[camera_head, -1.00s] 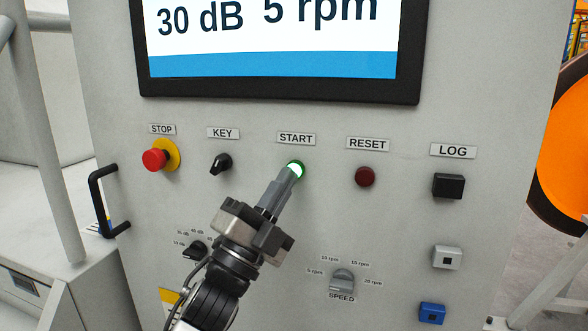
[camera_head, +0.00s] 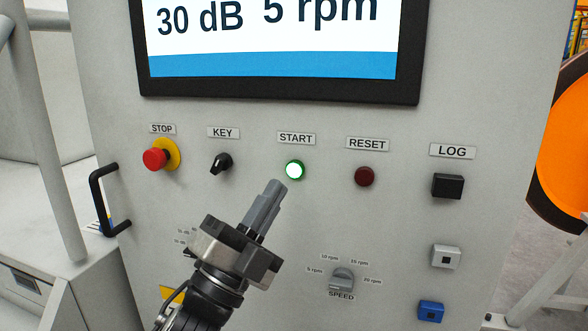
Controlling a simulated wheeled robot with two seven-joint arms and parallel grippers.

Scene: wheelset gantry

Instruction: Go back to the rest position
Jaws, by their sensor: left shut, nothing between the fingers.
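My left gripper (camera_head: 273,188) is shut and empty. The START button glows white-green. The control panel (camera_head: 400,230) fills most of the view. My left arm comes in from the bottom left and covers most of the dB selector and its labels. My right gripper is not in the view.
The panel carries a red STOP button (camera_head: 155,159), a KEY switch (camera_head: 221,163), a dark red RESET button (camera_head: 365,176), a black LOG button (camera_head: 448,186) and a SPEED knob (camera_head: 342,280). A screen (camera_head: 270,66) reads 30 dB and 5 rpm. A black handle (camera_head: 97,200) sticks out at left.

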